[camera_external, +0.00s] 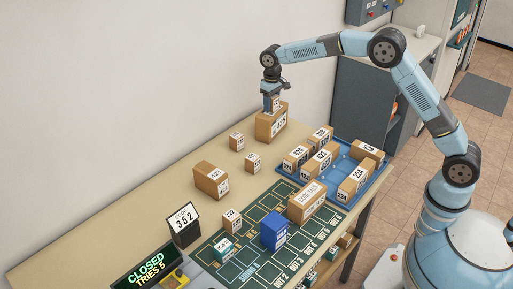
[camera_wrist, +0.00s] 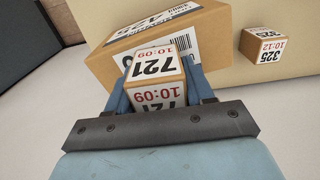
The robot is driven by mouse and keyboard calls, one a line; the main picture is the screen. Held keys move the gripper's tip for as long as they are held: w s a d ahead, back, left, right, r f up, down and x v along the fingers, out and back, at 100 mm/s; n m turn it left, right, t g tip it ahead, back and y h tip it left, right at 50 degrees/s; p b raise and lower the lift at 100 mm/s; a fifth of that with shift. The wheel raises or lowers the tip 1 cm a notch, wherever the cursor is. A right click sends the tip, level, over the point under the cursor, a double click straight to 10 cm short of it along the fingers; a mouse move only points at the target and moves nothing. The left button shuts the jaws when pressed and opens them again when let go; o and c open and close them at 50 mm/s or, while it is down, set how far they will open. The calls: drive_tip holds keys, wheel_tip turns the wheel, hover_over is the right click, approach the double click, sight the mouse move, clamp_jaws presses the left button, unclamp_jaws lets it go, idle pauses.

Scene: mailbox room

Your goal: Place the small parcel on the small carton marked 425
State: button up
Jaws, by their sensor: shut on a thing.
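My gripper (camera_external: 272,98) is shut on a small parcel (camera_wrist: 157,72), a light brown box with white labels reading 721 and 10:09. In the wrist view the two blue fingers (camera_wrist: 160,88) sit on either side of it. The brown carton (camera_external: 266,131) stands at the far end of the table by the wall. It also shows in the wrist view (camera_wrist: 205,38), with a white label reading 425 and a barcode. The parcel is over the carton's top in the outside view; I cannot tell whether they touch.
Two small parcels (camera_external: 236,142) (camera_external: 252,162) stand left of the carton; one labelled 325 (camera_wrist: 262,46) shows in the wrist view. A blue tray (camera_external: 341,168) with several boxes is to the right. A larger box (camera_external: 210,180), a blue box (camera_external: 273,231) and a display (camera_external: 184,223) stand nearer.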

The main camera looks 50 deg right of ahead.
drive_tip(key=o, duration=1.1)
wheel_tip(320, 180, up, 12)
drive_tip(key=shift+r, duration=0.15)
